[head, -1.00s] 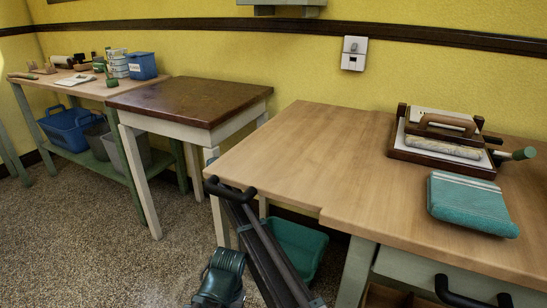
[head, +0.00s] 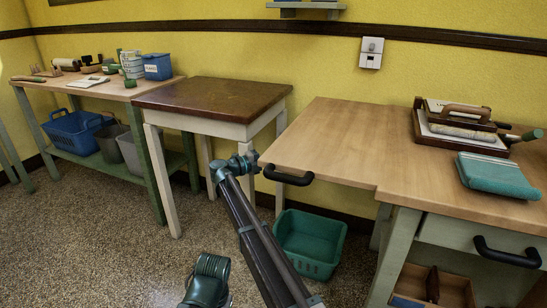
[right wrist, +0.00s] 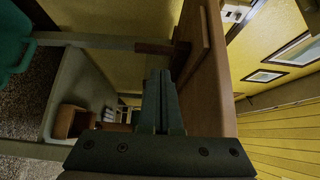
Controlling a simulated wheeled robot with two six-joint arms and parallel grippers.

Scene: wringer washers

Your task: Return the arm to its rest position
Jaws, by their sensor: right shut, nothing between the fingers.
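My right gripper (right wrist: 160,80) shows in the right wrist view with its two dark fingers together and nothing between them. It is beside a long brown wooden edge, which I take to be the worktop seen sideways. In the head view a dark arm of mine (head: 252,225) rises from the bottom middle to a teal joint (head: 235,167), in front of the gap between two tables. I cannot make out its fingertips there. My left gripper is in neither view.
The light worktop (head: 330,150) has a black handle (head: 287,176) at its left corner, close to my arm. A green bin (head: 310,245) is on the floor beneath. A brown-topped table (head: 210,98) stands left. Bare floor (head: 100,225) lies front left.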

